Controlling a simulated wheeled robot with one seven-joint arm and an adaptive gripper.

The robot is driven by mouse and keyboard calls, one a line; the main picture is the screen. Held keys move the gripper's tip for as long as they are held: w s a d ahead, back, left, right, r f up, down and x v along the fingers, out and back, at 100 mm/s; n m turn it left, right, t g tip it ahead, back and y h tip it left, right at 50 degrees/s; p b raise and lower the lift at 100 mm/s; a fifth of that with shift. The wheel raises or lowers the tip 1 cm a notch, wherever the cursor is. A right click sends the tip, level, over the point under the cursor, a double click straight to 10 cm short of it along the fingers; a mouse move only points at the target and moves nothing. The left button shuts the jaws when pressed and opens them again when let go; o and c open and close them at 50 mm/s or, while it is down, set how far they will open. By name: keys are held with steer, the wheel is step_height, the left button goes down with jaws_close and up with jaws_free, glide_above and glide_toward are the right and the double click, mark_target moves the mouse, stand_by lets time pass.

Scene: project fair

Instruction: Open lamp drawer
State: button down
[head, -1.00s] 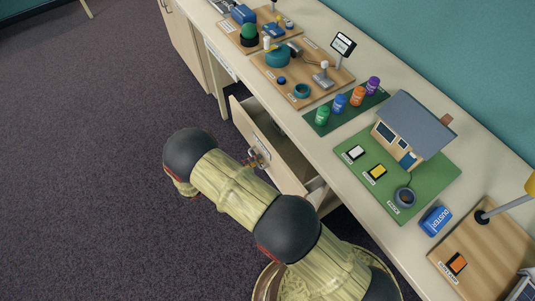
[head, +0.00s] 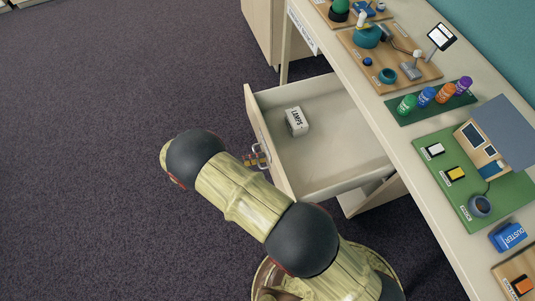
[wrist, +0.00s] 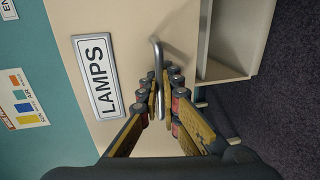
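The lamp drawer (head: 335,172) stands pulled out from under the table in the head view. A white box marked LAMPS (head: 296,121) lies inside it near the back left. In the wrist view the drawer front (wrist: 120,30) carries a LAMPS label (wrist: 96,76) and a metal bar handle (wrist: 158,65). My gripper (wrist: 161,97) has its fingers on both sides of the handle, closed on it. In the head view the gripper (head: 252,160) is at the drawer front, partly hidden by my arm.
A cabinet (head: 265,30) stands beyond the drawer. The dark carpet (head: 100,100) to the left is clear.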

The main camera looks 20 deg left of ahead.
steer(key=shift+f+b+v, duration=0.2)
steer(key=shift+v, duration=0.85)
steer(key=shift+f+b+v, duration=0.15)
steer(key=shift+f+v, duration=0.05)
steer(key=shift+v, duration=0.85)
steer(key=c, duration=2.3)
jaws_free()
steer(key=shift+a, duration=0.1)
steer(key=v, duration=1.2)
